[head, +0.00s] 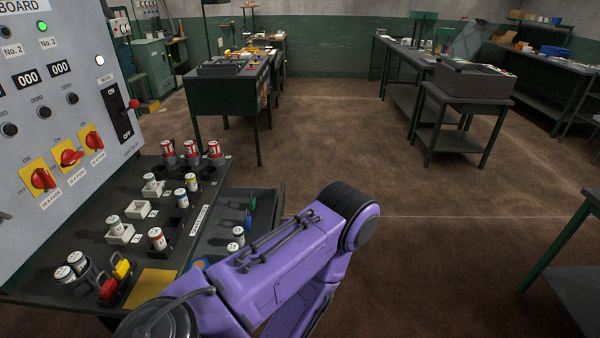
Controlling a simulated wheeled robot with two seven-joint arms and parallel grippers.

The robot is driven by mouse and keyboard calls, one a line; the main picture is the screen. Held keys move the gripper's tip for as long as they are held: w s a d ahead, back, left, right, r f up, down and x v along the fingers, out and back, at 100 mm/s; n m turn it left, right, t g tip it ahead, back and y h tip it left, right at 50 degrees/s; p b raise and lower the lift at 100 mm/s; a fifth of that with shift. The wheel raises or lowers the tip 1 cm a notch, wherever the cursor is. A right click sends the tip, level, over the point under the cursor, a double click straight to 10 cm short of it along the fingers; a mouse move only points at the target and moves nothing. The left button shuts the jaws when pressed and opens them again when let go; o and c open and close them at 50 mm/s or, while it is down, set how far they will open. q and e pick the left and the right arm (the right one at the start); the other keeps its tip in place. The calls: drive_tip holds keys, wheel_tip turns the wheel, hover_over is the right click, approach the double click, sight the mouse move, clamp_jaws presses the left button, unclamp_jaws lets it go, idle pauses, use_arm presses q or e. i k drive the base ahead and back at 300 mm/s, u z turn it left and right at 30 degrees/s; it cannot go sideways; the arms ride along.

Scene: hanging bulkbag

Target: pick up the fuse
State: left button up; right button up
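Several small cylindrical fuses stand on a dark bench below the switchboard at left. Red-labelled fuses (214,149) stand in a row at its back. White fuses with coloured bands include one (191,182) near the bench's right side, one in a dark holder (157,239), and a pair at the front left (77,261). Two more pale fuses (238,236) stand in the dark tray beside the purple arm. I cannot tell which fuse the task means. My purple arm crosses the lower middle and hides part of the tray. Neither gripper shows.
The switchboard (55,110) has red rotary switches and a lever. Brown floor (340,150) is open to the right, with tables beyond.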

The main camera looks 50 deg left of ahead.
sight(232, 248)
drive_tip(key=z, duration=0.3)
drive_tip(key=i, duration=1.85)
drive_tip(key=u, duration=3.15)
